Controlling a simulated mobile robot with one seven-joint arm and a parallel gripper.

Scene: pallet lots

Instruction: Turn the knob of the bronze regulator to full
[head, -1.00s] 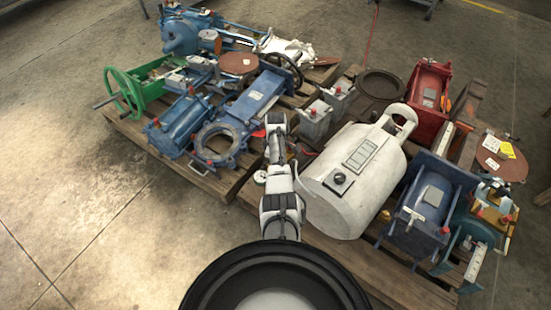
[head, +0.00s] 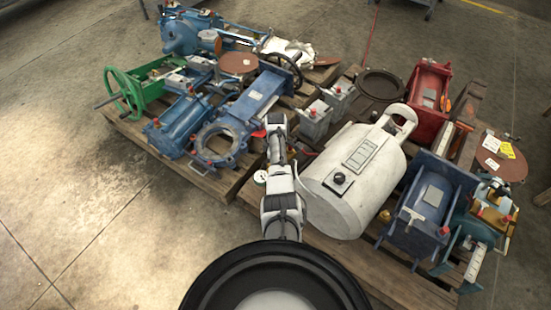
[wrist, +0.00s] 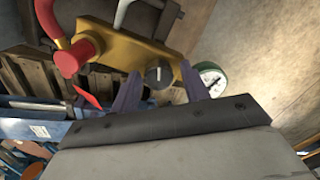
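The bronze regulator (wrist: 132,48) shows in the wrist view as a gold-brown body with a dark round knob (wrist: 158,74) carrying a pale pointer line. A round white-faced gauge (wrist: 212,80) sits to the right of the knob. My gripper (wrist: 161,70) has its two purple fingers apart, one on each side of the knob. I cannot tell whether the fingers touch it. In the head view my arm hides my gripper and most of the regulator; the gauge (head: 260,177) shows just left of the arm.
A red handle (wrist: 75,55) stands left of the regulator in the wrist view. In the head view a large white cylinder (head: 340,200) lies close right of my arm, and a blue flanged valve (head: 222,138) lies to its left. Open floor (head: 70,200) is at the left.

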